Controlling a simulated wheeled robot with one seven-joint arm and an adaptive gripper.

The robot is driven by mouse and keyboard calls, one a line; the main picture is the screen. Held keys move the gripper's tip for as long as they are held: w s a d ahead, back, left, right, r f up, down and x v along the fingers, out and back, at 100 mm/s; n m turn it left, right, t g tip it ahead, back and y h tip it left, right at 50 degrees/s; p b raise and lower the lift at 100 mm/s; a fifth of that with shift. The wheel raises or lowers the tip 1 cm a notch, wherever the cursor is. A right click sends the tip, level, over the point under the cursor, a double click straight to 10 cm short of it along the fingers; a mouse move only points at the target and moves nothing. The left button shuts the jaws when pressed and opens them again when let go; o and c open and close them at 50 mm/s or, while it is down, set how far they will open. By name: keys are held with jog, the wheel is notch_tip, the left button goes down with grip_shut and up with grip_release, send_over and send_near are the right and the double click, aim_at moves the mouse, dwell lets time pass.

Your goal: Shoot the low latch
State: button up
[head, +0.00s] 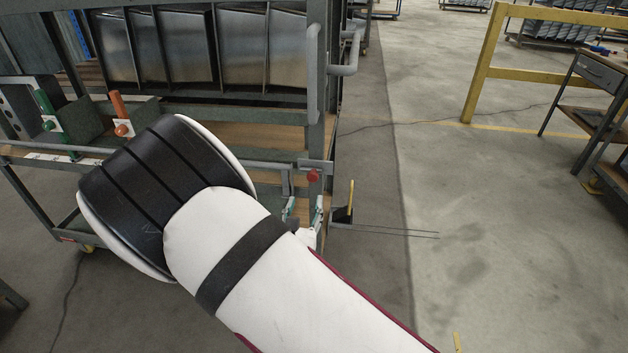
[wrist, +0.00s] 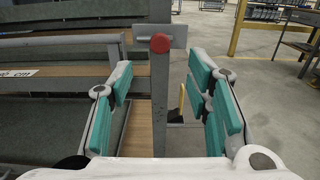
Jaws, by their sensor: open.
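The low latch shows as a red round knob (head: 313,176) on a grey metal plate at the rack's near right corner post. In the wrist view the red knob (wrist: 161,43) is at upper centre, with a flat grey bar to its right. My gripper (head: 304,211) is open, just below the knob in the head view. In the wrist view my gripper (wrist: 160,82) has its teal-padded fingers spread either side of the post, with nothing held. The knob appears above and between the fingertips, apart from them. My arm hides part of the rack's lower front.
The grey rack (head: 318,130) holds several metal sinks (head: 190,50). Orange (head: 118,107) and green (head: 43,103) handles stand at its left. A bent grey handle (head: 346,65) projects from its right side. Floor at right is open, up to a yellow rail (head: 482,75) and workbench (head: 598,75).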

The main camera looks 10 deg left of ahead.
aim_at(312, 178)
jog(key=w+b, duration=0.1)
jog(key=w, duration=1)
jog(key=shift+d+b, duration=0.15)
jog(key=shift+b, duration=0.15)
